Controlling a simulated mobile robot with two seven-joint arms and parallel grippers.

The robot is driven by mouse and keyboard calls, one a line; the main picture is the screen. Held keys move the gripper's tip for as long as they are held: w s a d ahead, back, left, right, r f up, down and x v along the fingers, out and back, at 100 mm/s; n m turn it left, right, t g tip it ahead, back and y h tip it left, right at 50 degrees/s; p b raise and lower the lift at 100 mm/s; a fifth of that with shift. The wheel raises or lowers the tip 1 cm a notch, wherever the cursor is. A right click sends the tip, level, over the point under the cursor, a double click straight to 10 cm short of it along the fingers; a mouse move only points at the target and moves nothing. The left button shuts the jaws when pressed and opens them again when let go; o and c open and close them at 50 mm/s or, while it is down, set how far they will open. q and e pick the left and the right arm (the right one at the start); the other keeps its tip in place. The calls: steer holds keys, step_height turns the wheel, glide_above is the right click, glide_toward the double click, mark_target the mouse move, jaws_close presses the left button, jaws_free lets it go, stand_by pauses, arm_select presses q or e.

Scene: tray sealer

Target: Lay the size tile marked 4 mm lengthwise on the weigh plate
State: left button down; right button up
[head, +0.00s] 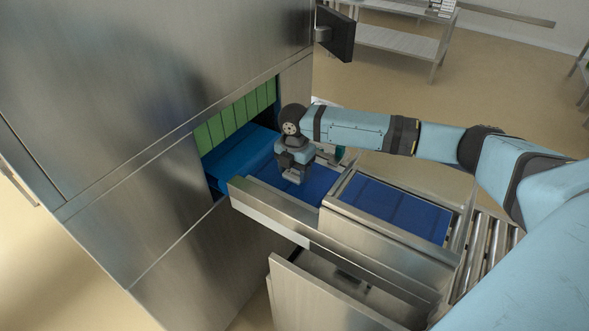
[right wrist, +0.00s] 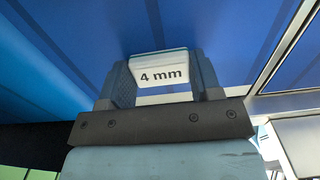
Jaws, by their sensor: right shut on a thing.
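The size tile (right wrist: 160,66), white with "4 mm" in black, is between the two fingers of my right gripper (right wrist: 163,82) in the right wrist view. The fingers are shut on it from both sides, and the label faces the camera. In the head view my right gripper (head: 293,178) points down over the nearer-to-machine blue belt section (head: 318,182). The tile is too small there to make out clearly. I cannot tell which surface is the weigh plate, or whether the tile touches the blue surface below. My left gripper is not in view.
A second blue section (head: 390,212) lies to the right in a steel frame, with a roller conveyor (head: 490,245) beyond. The steel machine housing (head: 150,90) stands left, with green strips (head: 235,118) in its opening. An open steel drawer (head: 315,295) sits below.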

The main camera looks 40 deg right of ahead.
mark_target(294, 173)
steer(key=o, duration=0.9)
steer(key=shift+f, duration=0.1)
steer(key=shift+r, duration=0.45)
step_height(294, 173, up, 12)
steer(key=shift+f+b, duration=0.25)
steer(key=shift+b, duration=0.1)
